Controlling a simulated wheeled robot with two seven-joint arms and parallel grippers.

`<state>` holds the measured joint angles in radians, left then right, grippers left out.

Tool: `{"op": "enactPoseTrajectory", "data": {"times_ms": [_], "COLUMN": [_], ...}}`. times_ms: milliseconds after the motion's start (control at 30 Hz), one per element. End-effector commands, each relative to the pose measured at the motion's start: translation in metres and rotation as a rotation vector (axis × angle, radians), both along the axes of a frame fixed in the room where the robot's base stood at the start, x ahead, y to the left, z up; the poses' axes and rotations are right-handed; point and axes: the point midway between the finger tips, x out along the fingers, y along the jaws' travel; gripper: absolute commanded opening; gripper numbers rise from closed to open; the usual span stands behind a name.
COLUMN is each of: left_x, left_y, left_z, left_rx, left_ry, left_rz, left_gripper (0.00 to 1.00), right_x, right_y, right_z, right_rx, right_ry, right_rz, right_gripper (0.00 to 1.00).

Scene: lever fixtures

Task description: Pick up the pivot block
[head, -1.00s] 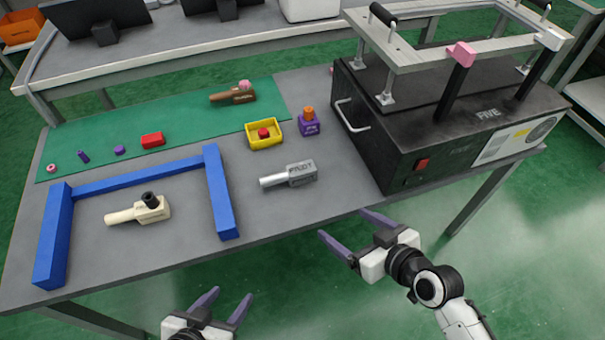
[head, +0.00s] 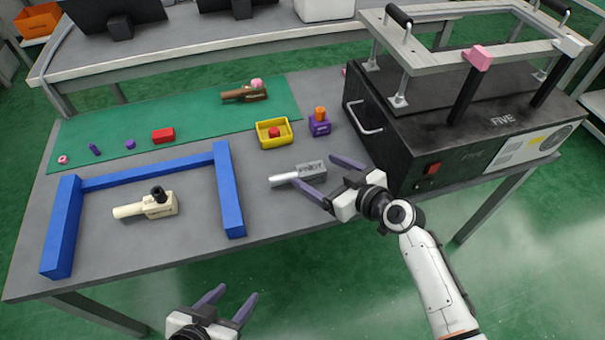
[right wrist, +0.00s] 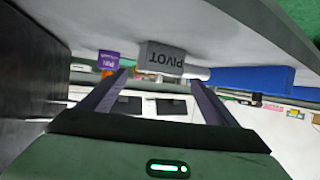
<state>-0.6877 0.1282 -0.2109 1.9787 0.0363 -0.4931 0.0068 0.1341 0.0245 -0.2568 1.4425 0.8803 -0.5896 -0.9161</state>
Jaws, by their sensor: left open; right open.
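The pivot block (head: 310,171) is a grey block marked PIVOT with a pale silver rod (head: 284,180) pointing left. It lies on the grey table, right of the blue frame. In the right wrist view the pivot block (right wrist: 166,58) shows ahead, between the finger lines. My right gripper (head: 331,180) is open and empty, its two fingers reaching toward the block from the right. I cannot tell whether a finger touches it. My left gripper (head: 228,298) is open and empty, off the table's front edge.
A blue frame (head: 229,190) surrounds a cream lever piece (head: 146,207) on the left. A purple block (head: 319,127) and a yellow tray (head: 260,141) stand behind the pivot block. A black machine (head: 400,140) stands close on the right. A green mat (head: 200,120) lies behind.

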Motion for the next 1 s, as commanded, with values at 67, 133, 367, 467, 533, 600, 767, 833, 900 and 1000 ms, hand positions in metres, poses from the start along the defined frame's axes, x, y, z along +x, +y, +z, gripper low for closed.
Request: {"op": "enactPoseTrajectory", "data": {"times_ms": [67,133,367,467,533,600,767,833,900,1000], "left_x": [0.0001,0.0001,0.0004,0.0005,0.0008,0.0011,0.0017,0.0019,0.0020,0.0021], "left_y": [-0.0002,-0.0003,-0.0005,-0.0005,-0.0006,-0.0006,-0.0007,-0.0007,-0.0007,-0.0008], "left_z": [-0.0020,-0.0021,-0.0013,-0.0012,-0.0010,-0.0009,-0.0004,-0.0002,-0.0001,0.0003], "left_rx": [0.000,0.000,0.000,0.000,0.000,0.000,-0.001,-0.001,-0.001,-0.002], "left_ry": [0.000,0.000,0.000,-0.001,-0.001,-0.002,-0.003,-0.004,-0.004,-0.005], "left_rz": [0.000,0.000,-0.001,-0.001,-0.001,-0.001,-0.001,-0.001,-0.001,0.000], "left_gripper": [0.53,0.53,0.53,0.53,0.53,0.53,0.53,0.53,0.53,0.53], "right_x": [0.0062,0.0086,0.0087,0.0086,0.0085,0.0085,0.0083,0.0087,0.0087,0.0087], "right_y": [0.0049,0.0067,0.0071,0.0071,0.0070,0.0070,0.0070,0.0071,0.0071,0.0072], "right_z": [-0.0040,-0.0048,-0.0053,-0.0054,-0.0053,-0.0054,-0.0055,-0.0045,-0.0045,-0.0037], "right_rx": [0.001,0.000,-0.001,-0.001,-0.001,-0.001,-0.001,0.001,0.001,0.001], "right_ry": [0.001,0.000,0.001,0.001,0.001,0.001,0.001,-0.001,-0.001,-0.001], "right_rz": [0.000,-0.001,0.000,0.000,0.000,0.000,0.000,0.000,0.000,0.000], "right_gripper": [0.82,0.82,0.82,0.65,0.54,0.42,0.33,0.33,0.29,0.29]}}
